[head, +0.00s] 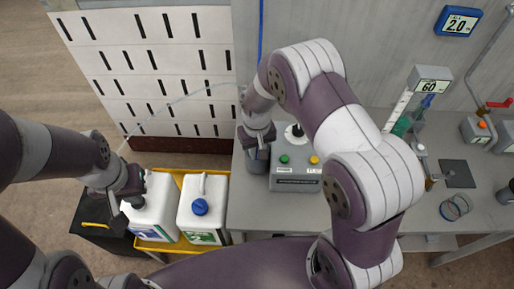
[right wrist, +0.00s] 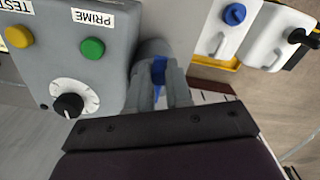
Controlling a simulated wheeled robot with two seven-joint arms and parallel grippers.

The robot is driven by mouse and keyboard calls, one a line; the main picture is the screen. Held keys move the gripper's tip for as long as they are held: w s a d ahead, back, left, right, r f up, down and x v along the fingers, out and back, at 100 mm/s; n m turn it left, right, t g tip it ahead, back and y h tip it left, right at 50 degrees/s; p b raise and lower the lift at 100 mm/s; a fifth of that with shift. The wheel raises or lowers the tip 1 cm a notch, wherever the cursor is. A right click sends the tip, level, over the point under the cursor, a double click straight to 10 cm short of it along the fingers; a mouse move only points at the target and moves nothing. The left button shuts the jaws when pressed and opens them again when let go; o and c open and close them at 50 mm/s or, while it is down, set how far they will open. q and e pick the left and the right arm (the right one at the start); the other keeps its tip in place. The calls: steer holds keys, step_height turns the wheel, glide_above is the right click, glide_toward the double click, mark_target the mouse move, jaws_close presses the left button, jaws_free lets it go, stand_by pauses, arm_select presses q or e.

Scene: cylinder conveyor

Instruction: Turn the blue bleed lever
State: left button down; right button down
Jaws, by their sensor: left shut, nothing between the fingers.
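The blue bleed lever (right wrist: 158,70) shows in the right wrist view between the two fingers of my right gripper (right wrist: 160,88). The fingers lie close on both sides of it, and part of it is hidden by them. A grey round body stands just behind the lever. In the head view my right gripper (head: 258,148) points down at the left side of the grey control box (head: 297,184), and the lever is hidden there. My left gripper (head: 128,198) is shut and empty, beside the top of the left white jug (head: 155,210).
The box carries green and yellow buttons and a black dial (right wrist: 68,105). A second white jug (head: 203,205) with a blue cap stands in the yellow tray (head: 150,246). A coil (head: 455,207) and gauge (head: 430,85) are at the right of the grey bench (head: 255,215). A slotted white panel (head: 150,60) stands behind.

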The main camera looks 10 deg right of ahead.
steer(key=shift+w+a+m, duration=0.1)
steer(key=shift+m, duration=0.2)
steer(key=w+a+m+b, duration=0.3)
steer(key=w+m, duration=0.3)
steer(key=m, duration=1.1)
steer(key=shift+w+a+b, duration=0.25)
steer(key=shift+w+b, duration=0.05)
steer(key=shift+b, duration=0.6)
steer(key=shift+r+m, duration=0.1)
steer(key=shift+m, duration=0.2)
steer(key=c, duration=1)
jaws_free()
steer(key=shift+c, duration=0.2)
